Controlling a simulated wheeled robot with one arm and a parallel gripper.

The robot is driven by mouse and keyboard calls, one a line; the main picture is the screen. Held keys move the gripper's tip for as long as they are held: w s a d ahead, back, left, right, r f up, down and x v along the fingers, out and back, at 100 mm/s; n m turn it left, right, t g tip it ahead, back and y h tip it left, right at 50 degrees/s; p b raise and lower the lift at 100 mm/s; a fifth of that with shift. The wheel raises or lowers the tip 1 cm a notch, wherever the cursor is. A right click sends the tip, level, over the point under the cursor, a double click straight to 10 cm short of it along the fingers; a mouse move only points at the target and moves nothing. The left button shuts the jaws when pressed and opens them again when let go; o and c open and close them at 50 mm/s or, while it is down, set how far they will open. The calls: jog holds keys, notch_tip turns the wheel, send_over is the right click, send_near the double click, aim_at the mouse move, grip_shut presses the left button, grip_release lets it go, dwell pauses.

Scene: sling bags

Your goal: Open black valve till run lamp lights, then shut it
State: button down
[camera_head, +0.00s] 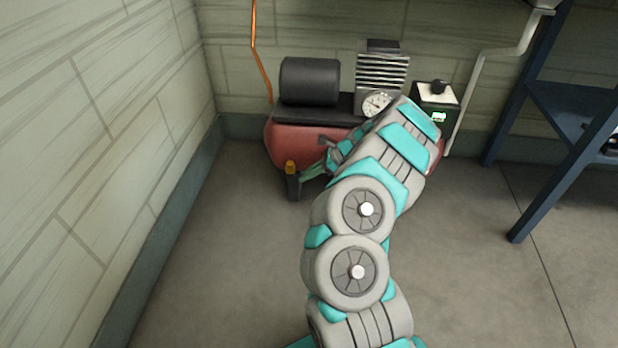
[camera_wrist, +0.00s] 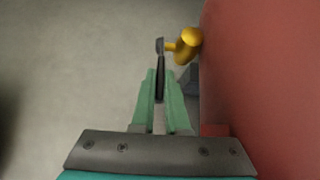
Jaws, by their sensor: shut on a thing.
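The compressor's brass valve (camera_wrist: 187,46) sticks out from the red tank (camera_wrist: 262,90) in the wrist view. Its thin black handle (camera_wrist: 160,48) runs lengthwise between the green fingers of my gripper (camera_wrist: 160,76), which is shut on it. In the head view my gripper (camera_head: 308,174) is at the tank's lower front left, beside the brass fitting (camera_head: 290,167); the handle is hard to make out there. A bright green lamp or display (camera_head: 439,117) shows on the black control box (camera_head: 425,96). Its fine detail is too small to read.
The compressor carries a black motor (camera_head: 310,80), a finned pump (camera_head: 382,70) and a round gauge (camera_head: 377,103). My arm covers part of the tank. A blue shelf frame (camera_head: 565,180) stands at the right. Floor is clear at the left and front.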

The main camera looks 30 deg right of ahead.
dwell(0.4)
jog(key=c, duration=0.9)
grip_release()
jog(key=shift+p+v, duration=0.85)
jog(key=shift+v, duration=3)
